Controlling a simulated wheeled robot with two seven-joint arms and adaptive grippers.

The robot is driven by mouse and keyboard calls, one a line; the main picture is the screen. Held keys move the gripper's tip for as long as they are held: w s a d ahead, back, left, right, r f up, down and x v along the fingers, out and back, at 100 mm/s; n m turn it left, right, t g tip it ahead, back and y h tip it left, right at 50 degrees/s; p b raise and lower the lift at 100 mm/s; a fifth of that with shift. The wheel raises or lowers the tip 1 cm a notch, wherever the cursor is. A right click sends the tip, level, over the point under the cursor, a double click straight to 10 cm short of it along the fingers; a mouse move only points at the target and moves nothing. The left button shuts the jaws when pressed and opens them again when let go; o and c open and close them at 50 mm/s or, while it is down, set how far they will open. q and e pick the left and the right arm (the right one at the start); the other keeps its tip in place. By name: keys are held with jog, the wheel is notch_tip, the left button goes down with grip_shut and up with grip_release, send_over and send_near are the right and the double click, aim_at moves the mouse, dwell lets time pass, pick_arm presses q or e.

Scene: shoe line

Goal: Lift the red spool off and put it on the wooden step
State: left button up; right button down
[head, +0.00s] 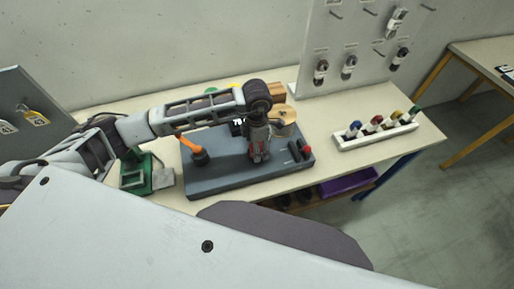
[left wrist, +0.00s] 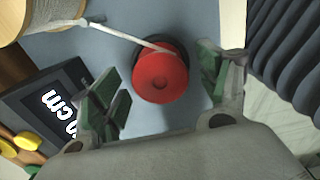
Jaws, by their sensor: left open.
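The red spool (left wrist: 160,78) shows in the left wrist view, seen from above, with a pale cord or rod across its far edge. My left gripper (left wrist: 160,88) is open, its green-padded fingers on either side of the spool with gaps to both. In the head view my left gripper (head: 258,158) points down over the grey board (head: 215,178). It largely hides the spool there; I cannot tell the spool from the red on the gripper. Brown wooden blocks (head: 276,91), perhaps the wooden step, stand behind the arm. My right gripper is not in view.
A tan wooden reel (head: 285,116) stands behind the gripper. An orange-handled tool (head: 190,146) and a black-and-red part (head: 306,150) are on the board. A white rack (head: 375,137) with several coloured bottles is at right. A dark "cm" box (left wrist: 50,105) lies left of the fingers.

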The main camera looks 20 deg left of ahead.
pick_arm(q)
jog(key=shift+f, duration=0.55)
jog(key=c, duration=1.2)
jog(key=shift+r, duration=0.1)
jog(key=shift+r+b, duration=0.9)
jog(key=shift+r, duration=4.05)
